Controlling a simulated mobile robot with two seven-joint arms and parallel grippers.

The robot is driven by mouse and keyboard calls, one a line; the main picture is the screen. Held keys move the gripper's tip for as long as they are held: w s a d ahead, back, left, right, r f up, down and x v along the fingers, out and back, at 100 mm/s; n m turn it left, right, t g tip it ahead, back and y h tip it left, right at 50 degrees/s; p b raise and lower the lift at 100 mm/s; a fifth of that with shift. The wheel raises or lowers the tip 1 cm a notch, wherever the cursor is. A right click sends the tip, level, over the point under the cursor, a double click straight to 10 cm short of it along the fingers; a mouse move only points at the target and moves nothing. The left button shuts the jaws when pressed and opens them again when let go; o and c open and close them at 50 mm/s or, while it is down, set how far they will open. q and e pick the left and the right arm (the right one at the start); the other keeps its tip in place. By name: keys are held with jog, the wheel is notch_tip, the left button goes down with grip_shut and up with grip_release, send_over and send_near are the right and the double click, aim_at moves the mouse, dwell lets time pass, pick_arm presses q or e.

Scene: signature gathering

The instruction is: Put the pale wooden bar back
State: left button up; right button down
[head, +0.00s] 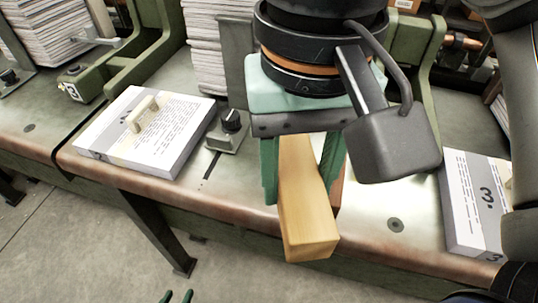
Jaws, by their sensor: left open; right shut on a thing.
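The pale wooden bar (306,205) is held in my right gripper (302,165), whose green fingers are shut on its two sides. The bar points down and toward the front, and its near end overlaps the table's front edge in the picture. Its upper end is hidden under the gripper. I cannot tell whether the bar touches the table.
Another stack (470,190), marked 3, lies at right. A black knob (231,120) and green machine frames (130,60) stand behind.

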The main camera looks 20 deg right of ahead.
jog(key=shift+w+f, duration=0.1)
jog(key=w+f, duration=0.2)
jog(key=w, duration=0.2)
jog(key=w+d+f, duration=0.1)
jog(key=w+f, duration=0.2)
jog(key=w, duration=0.1)
jog(key=w+f, duration=0.3)
jog(key=w, duration=0.1)
jog(key=shift+d+f, duration=0.1)
jog(key=shift+d, duration=0.1)
jog(key=shift+w+f, duration=0.6)
jog(key=shift+f, duration=0.05)
jog(key=shift+w+f, duration=0.15)
jog(key=shift+f, duration=1.5)
jog(key=shift+f, duration=0.2)
jog(key=shift+c, duration=1.6)
grip_release()
